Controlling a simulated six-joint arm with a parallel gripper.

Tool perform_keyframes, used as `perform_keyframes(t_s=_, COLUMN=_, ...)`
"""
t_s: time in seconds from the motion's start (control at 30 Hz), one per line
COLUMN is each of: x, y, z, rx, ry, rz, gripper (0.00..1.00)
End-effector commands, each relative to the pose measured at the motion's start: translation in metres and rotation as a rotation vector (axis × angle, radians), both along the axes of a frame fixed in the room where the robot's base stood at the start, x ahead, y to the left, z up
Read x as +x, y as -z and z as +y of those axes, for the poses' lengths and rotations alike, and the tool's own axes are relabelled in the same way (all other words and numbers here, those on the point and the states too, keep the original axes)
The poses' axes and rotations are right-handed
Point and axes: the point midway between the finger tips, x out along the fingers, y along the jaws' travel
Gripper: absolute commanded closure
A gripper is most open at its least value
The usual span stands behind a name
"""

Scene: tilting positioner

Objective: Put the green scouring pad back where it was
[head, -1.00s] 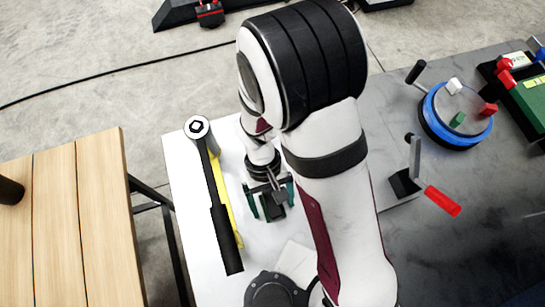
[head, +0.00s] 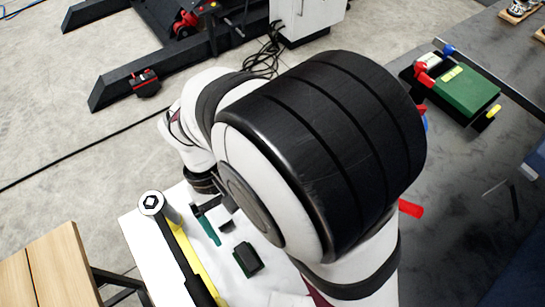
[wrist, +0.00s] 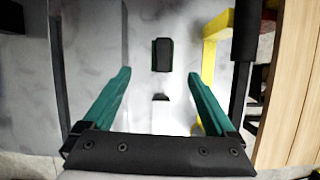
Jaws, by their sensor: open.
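A small dark block with green edges (head: 247,259), which looks like the scouring pad, lies on the white tabletop (head: 150,248). In the wrist view the pad (wrist: 162,55) lies beyond the fingertips, roughly centred between them, and touches neither. My gripper (wrist: 158,73) is open and empty, with its two green fingers wide apart. In the head view my gripper (head: 216,222) is to the left of and behind the pad; the arm partly hides it.
A black-handled ratchet wrench (head: 168,235) and a yellow bar (head: 200,265) lie left of the pad. A wooden table (head: 45,270) stands farther left. A green box with red and blue knobs (head: 470,92) sits on the grey bench. My arm hides most of the blue turntable.

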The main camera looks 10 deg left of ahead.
Motion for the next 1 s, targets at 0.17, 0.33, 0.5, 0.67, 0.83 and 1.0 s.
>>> perform_keyframes(t_s=0.17, x=0.014, y=-0.062, z=-0.089, rx=0.091, ry=0.520, rz=-0.114, gripper=0.09)
perform_keyframes(t_s=0.33, x=-0.019, y=-0.086, z=-0.157, rx=0.155, ry=1.044, rz=-0.236, gripper=0.09)
perform_keyframes(t_s=0.5, x=-0.035, y=-0.086, z=-0.173, rx=0.173, ry=1.235, rz=-0.286, gripper=0.09)
perform_keyframes(t_s=0.67, x=-0.036, y=-0.086, z=-0.173, rx=0.173, ry=1.236, rz=-0.285, gripper=0.09)
perform_keyframes(t_s=0.83, x=-0.035, y=-0.086, z=-0.173, rx=0.173, ry=1.234, rz=-0.286, gripper=0.09)
perform_keyframes(t_s=1.0, x=-0.035, y=-0.086, z=-0.173, rx=0.173, ry=1.234, rz=-0.286, gripper=0.09)
